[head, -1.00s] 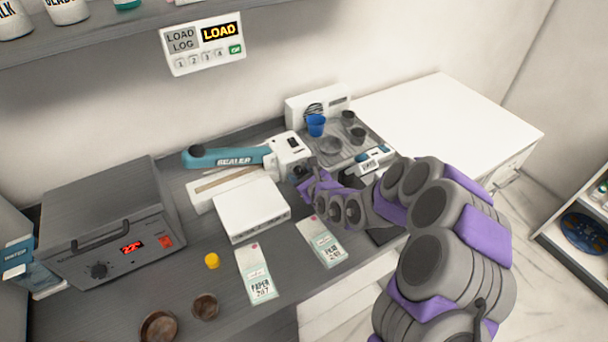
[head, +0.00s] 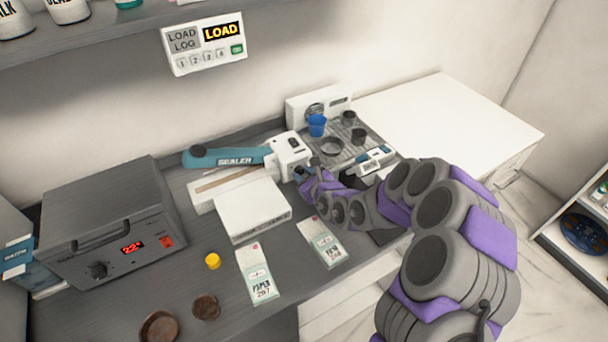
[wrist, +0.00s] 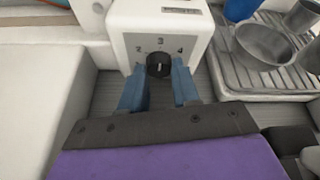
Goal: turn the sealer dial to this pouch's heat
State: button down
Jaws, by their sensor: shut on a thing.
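The sealer (head: 235,157) has a teal arm and a white end block at the back of the counter. Its black dial (wrist: 159,65) sits on the block's front face, with 2, 3 and 4 marked around it in the wrist view. My gripper (wrist: 159,84) has its two blue fingers shut on the dial, one on each side. The dial's pointer appears close to upright, toward 3. Two pouches lie on the counter: the left pouch (head: 257,273) reads PAPER and a number like 267, and the right pouch (head: 322,242) has print too small to read surely.
A white box (head: 252,210) stands in front of the sealer. A drying tray (head: 375,150) with a blue cup (head: 317,125) and dark dishes is to the right. A grey oven (head: 110,225), yellow cap (head: 212,261) and brown dishes (head: 205,307) are left. A load log panel (head: 203,43) hangs above.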

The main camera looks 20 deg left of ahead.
jog(key=shift+p, duration=0.3)
jog(key=shift+m+g+y+p, duration=0.3)
jog(key=shift+m, duration=0.3)
jog(key=m, duration=0.1)
jog(key=m+g+y, duration=0.1)
jog(key=shift+w+d+f+m+p, duration=0.1)
jog(key=shift+w+d+m+p, duration=0.05)
jog(key=shift+m+p, duration=0.15)
jog(key=shift+m+g+y+p, duration=0.5)
jog(key=shift+m+y+p, duration=0.1)
jog(key=shift+m+p, duration=0.5)
jog(key=shift+w+m+y+p, duration=0.1)
jog(key=shift+m+y+p, duration=0.4)
jog(key=shift+m, duration=0.2)
jog(key=shift+d, duration=0.1)
jog(key=c, duration=0.8)
grip_release()
